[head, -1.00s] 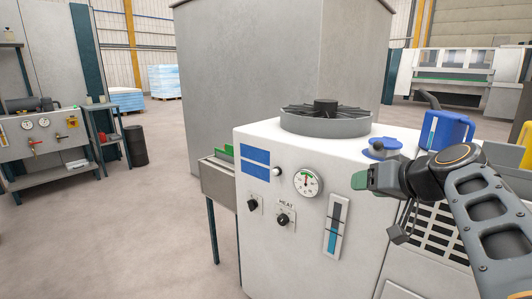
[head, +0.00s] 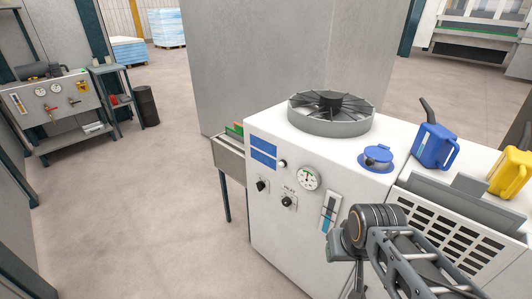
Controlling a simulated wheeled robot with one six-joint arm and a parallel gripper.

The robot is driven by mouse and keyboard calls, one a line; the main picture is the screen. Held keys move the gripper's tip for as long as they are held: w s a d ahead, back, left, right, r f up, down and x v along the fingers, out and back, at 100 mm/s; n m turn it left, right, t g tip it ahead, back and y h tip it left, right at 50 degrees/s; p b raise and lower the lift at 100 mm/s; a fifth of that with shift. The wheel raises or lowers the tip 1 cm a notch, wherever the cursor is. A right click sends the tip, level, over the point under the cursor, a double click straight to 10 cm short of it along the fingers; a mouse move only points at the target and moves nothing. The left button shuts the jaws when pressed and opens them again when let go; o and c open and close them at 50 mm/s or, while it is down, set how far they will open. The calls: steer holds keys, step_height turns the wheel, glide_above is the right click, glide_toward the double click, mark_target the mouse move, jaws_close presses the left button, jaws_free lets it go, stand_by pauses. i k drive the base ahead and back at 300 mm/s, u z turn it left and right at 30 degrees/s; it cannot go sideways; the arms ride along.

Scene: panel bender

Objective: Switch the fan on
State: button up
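The fan (head: 331,113) is a dark bladed rotor in a round grey ring on top of a white cabinet (head: 277,226). Two black knobs sit on the cabinet's front: a left knob (head: 262,186), whose label I cannot read, and a right knob (head: 288,202) under the word HEAT. A small round white button or lamp (head: 283,164) is above them. My gripper (head: 338,247) is in front of the cabinet, right of and below the knobs and apart from them. Its fingers are too small and turned away to tell whether they are open.
A round gauge (head: 308,178) and a vertical level strip (head: 329,211) are on the cabinet front. A blue cap (head: 377,157), blue jug (head: 432,146) and yellow jug (head: 511,172) are on top at right. A grey tray stand (head: 228,158) adjoins the left side. The floor at left is clear.

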mark_target(260, 185)
steer(key=u, duration=0.7)
steer(key=i, duration=1.05)
steer(key=u, duration=1.55)
